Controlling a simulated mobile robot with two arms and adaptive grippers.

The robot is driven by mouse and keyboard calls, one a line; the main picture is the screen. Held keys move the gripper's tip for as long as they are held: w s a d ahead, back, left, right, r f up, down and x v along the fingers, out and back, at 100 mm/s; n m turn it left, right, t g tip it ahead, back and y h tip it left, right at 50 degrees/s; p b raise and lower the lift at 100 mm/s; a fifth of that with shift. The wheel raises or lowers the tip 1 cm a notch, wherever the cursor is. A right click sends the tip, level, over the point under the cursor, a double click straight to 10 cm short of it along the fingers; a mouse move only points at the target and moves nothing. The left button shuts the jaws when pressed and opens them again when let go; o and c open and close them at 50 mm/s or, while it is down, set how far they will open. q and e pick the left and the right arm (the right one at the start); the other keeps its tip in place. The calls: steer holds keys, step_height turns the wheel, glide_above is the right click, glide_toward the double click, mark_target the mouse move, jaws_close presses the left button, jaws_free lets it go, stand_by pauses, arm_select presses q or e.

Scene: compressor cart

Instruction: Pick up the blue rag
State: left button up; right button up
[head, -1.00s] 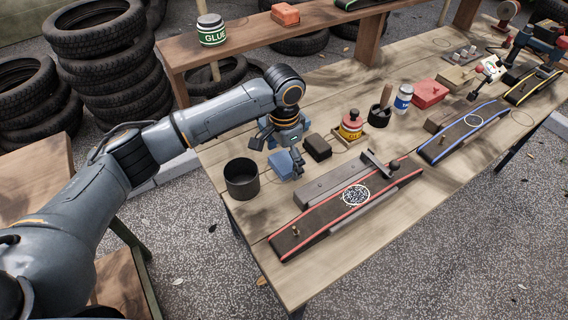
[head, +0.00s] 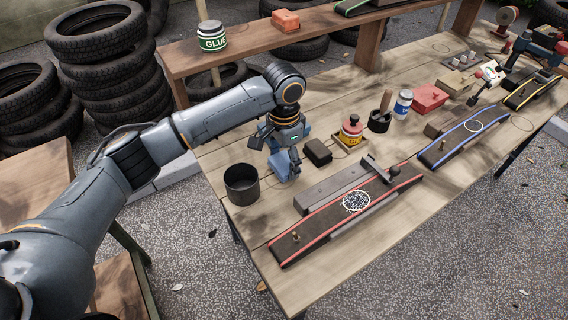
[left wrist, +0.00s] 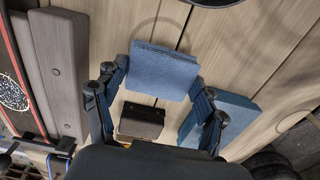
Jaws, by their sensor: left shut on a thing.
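The blue rag (head: 282,166) is a folded, block-like pad near the left end of the workbench (head: 236,222), just right of the black cup. My left gripper (head: 285,168) reaches down over it from above. In the left wrist view the rag (left wrist: 163,72) sits between the two fingertips (left wrist: 160,75), and the gripper is shut on it. I cannot tell whether the rag is clear of the wood. A second blue piece (left wrist: 236,108) lies beyond one finger and is partly hidden. My right gripper is not in view.
The black cup (head: 241,184) stands close left of the rag. A dark block (head: 317,151) and a red-topped yellow bottle (head: 351,131) stand to the right. A red-edged deck (head: 345,212) lies in front. A shelf (head: 330,33) with a glue jar (head: 212,36) is behind.

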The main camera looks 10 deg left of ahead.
arm_select(q)
steer(key=s+d+r+p, duration=0.1)
steer(key=s+d+r, duration=0.2)
steer(key=s+r, duration=0.8)
steer(key=s, duration=0.2)
steer(key=shift+s+d+r+p, duration=0.15)
steer(key=shift+s+d+p, duration=0.1)
steer(key=shift+s+p, duration=0.05)
